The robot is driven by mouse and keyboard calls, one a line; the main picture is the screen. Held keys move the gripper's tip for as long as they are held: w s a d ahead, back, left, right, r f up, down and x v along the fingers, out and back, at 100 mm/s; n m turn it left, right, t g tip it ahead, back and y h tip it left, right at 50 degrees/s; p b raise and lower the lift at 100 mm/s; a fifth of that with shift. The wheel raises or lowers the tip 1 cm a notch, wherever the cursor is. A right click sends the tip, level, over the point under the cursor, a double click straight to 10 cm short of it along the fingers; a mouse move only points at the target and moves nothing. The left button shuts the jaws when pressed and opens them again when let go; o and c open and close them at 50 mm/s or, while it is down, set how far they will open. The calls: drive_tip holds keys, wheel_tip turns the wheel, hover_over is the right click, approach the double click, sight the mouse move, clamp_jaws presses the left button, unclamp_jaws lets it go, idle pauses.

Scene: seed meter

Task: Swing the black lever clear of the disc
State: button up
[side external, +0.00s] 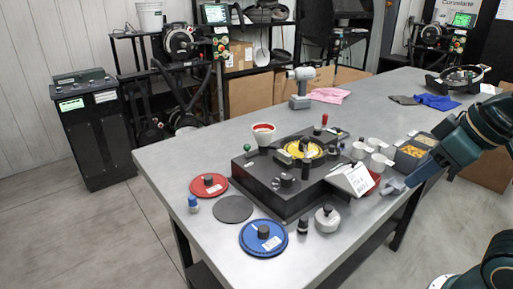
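The black seed meter base (262,184) sits on the grey table. A yellow disc (297,145) lies on top of it. Black parts lie over the disc, and an upright dark knob (305,166) stands at its front edge. I take these to be the black lever, but its outline is hard to separate from the dark base. My gripper (388,188) is at the right, low over the table and beyond the white card, well apart from the lever. It looks empty; its finger gap is too small to judge.
A white card (354,179), white cups (379,162) and a bin of yellow pieces (413,150) stand between base and arm. Red (208,187) and blue discs (263,240) lie in front.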

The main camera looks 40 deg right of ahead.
drive_tip(key=shift+o, duration=0.7)
drive_tip(key=w+d+r+m+g, duration=0.1)
drive_tip(key=w+r, duration=0.4)
drive_tip(key=w, duration=0.3)
drive_tip(key=w+d+r+m+g, duration=0.15)
drive_tip(key=w+r, duration=0.25)
drive_tip(key=w, duration=0.5)
drive_tip(key=g, duration=0.3)
hover_over(306, 137)
wheel_tip(306, 137, down, 4)
drive_tip(key=shift+w+d+r+m, duration=0.1)
drive_tip(key=shift+d+r+m, duration=0.1)
drive_tip(key=shift+m, duration=0.05)
drive_tip(key=shift+f, duration=0.15)
drive_tip(key=shift+f, duration=6.75)
drive_tip(key=shift+c, duration=0.4)
